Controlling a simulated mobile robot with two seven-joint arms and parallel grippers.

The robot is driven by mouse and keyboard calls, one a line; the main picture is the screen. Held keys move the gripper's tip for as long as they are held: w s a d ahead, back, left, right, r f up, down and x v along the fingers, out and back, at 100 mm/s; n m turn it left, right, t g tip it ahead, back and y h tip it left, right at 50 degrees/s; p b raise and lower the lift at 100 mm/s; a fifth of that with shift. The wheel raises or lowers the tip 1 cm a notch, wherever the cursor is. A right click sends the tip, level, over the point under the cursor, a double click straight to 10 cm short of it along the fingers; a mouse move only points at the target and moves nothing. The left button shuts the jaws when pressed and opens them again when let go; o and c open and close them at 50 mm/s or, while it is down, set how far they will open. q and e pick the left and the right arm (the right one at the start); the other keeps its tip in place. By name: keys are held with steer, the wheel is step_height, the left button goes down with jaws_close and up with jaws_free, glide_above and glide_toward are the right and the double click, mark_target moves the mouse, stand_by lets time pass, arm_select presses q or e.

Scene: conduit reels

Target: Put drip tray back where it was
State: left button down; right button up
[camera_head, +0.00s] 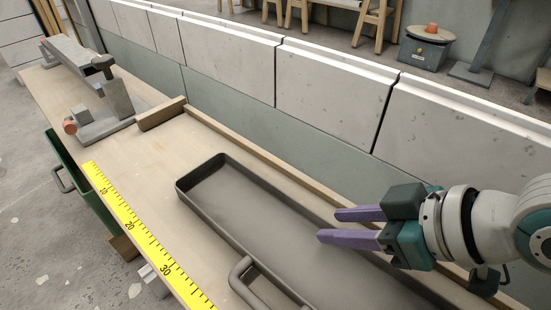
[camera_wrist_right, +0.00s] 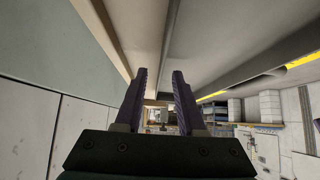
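The drip tray (camera_head: 240,206) is a long, shallow dark grey tray with raised walls, lying on the wooden workbench. It has a grey loop handle (camera_head: 246,283) on its near side and looks empty. Its right end runs out of the head view. My right gripper (camera_head: 328,226) has purple fingers held apart, above the tray's right part, pointing left. In the right wrist view its fingers (camera_wrist_right: 160,85) are also apart with nothing between them. Whether they touch the tray cannot be told. My left gripper is not in view.
A wooden strip (camera_head: 246,150) runs along the bench's back edge, by a grey block wall (camera_head: 232,58). A yellow ruler (camera_head: 145,240) lines the front edge. A grey clamp-like device (camera_head: 107,115) and a wooden block (camera_head: 161,113) stand at the left. Bench between device and tray is clear.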

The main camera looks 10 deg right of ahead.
steer(key=shift+x, duration=0.9)
steer(key=shift+r, duration=0.1)
steer(key=shift+c, duration=0.5)
jaws_close()
